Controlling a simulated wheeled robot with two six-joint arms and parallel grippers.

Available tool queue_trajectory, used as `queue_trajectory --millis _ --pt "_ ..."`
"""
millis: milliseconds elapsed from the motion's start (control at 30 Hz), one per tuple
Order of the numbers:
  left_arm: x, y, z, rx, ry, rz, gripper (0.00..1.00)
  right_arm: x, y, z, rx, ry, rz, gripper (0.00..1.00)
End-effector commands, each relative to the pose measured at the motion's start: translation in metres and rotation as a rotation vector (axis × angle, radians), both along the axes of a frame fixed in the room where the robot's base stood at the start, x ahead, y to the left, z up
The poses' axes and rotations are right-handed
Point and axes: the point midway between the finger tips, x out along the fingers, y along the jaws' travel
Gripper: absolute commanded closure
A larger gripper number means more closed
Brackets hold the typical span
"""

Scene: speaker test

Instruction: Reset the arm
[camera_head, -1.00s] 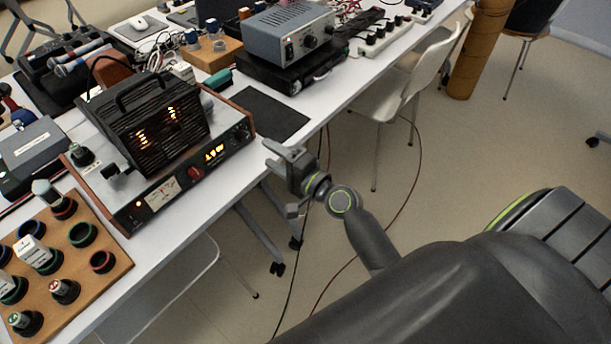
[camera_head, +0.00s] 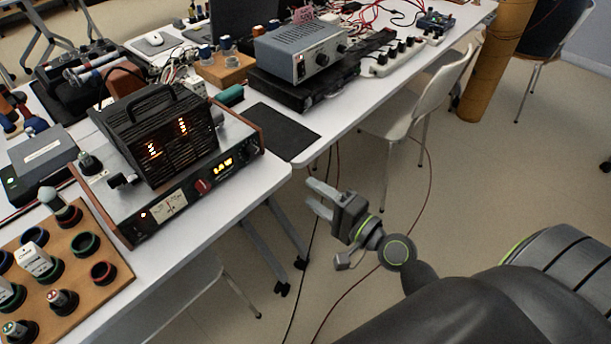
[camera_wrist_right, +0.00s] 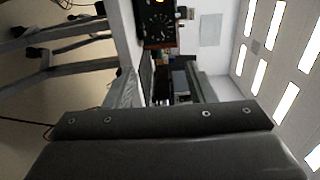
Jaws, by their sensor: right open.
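My right gripper (camera_head: 318,200) is open and empty. In the head view it hangs over the floor beside the front edge of the white table (camera_head: 262,186), apart from everything on it. Its arm comes in from the lower right. The right wrist view shows a dark part of my own gripper or wrist (camera_wrist_right: 160,135) across the bottom, with the table legs, ceiling lights and a dark box with a dial (camera_wrist_right: 160,22) beyond it, all turned sideways. My left gripper is in neither view.
An amplifier (camera_head: 180,195) with glowing tubes stands near the table edge. A wooden rack (camera_head: 110,292) with round holders is at lower left. A grey power unit (camera_head: 295,45) stands farther back. A white chair (camera_head: 440,85) and hanging cables (camera_head: 428,185) are near the right gripper.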

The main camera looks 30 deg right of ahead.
Motion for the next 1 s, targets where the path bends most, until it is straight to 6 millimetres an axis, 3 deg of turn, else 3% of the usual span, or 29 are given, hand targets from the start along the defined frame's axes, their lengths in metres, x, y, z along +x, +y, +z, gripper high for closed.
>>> queue_trajectory --millis 233,367,533,667,867,1000 --pt "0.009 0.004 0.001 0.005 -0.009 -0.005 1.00 0.001 -0.002 -0.004 -0.012 0.009 -0.006 0.50" --pt "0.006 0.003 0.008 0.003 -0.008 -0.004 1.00 0.006 -0.012 -0.037 -0.095 0.072 -0.040 0.50" --pt "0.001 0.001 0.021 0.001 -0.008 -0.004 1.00 0.000 -0.038 -0.125 -0.337 0.243 -0.092 0.50" --pt "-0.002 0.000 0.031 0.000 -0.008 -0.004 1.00 -0.024 -0.056 -0.197 -0.548 0.390 -0.080 0.50" --pt "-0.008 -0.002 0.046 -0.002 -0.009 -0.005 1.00 -0.089 -0.074 -0.294 -0.858 0.606 0.032 0.50" --pt "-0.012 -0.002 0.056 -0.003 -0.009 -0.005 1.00 -0.152 -0.079 -0.347 -1.057 0.739 0.180 0.50"
